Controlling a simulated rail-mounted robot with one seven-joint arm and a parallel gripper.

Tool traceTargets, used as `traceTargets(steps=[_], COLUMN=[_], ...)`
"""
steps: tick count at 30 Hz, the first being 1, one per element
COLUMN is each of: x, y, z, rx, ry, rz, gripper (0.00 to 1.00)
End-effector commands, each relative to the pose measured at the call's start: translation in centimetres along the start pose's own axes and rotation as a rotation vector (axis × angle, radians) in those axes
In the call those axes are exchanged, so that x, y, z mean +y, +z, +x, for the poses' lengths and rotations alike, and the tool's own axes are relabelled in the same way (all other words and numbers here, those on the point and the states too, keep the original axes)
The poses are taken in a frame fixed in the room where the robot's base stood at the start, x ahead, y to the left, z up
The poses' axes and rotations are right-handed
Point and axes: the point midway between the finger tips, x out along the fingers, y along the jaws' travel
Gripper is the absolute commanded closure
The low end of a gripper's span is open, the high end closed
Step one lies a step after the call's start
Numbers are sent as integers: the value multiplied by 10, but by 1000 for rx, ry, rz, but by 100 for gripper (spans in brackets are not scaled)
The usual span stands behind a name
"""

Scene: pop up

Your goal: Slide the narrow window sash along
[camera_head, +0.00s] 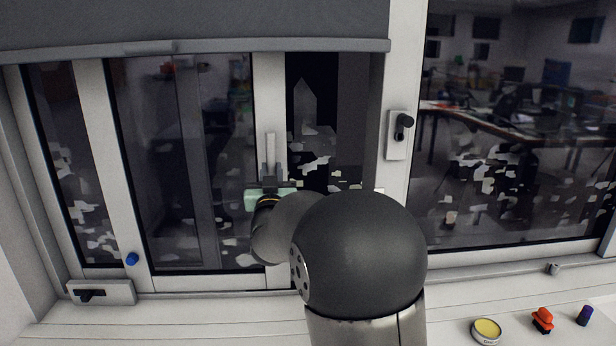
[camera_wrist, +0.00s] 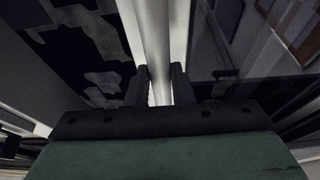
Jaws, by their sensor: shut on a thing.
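The narrow window sash (camera_head: 268,90) is a white-framed glass pane at left of centre. A dark gap shows between its right stile and the post to the right. A pale upright bar (camera_head: 270,148) stands on that stile. My gripper (camera_head: 270,172) is at this bar at mid height, its fingers shut on either side of it. In the wrist view my gripper (camera_wrist: 161,85) has both dark fingers around the white upright bar (camera_wrist: 158,45). My arm hides the lower right part of the stile and the bottom of the gap.
A grey blind (camera_head: 190,25) hangs over the top. A black handle (camera_head: 402,128) sits on the post right of the gap. A blue knob (camera_head: 132,259) is at lower left. A yellow tin (camera_head: 486,331), a red-orange object (camera_head: 542,320) and a purple cylinder (camera_head: 585,315) stand on the sill.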

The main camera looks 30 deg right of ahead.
Motion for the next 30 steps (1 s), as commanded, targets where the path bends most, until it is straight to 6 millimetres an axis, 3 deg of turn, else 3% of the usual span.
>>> traceTargets(steps=[30], x=[73], y=[4], z=[-1], rx=[-5], ry=[4], rz=[-1], gripper=[99])
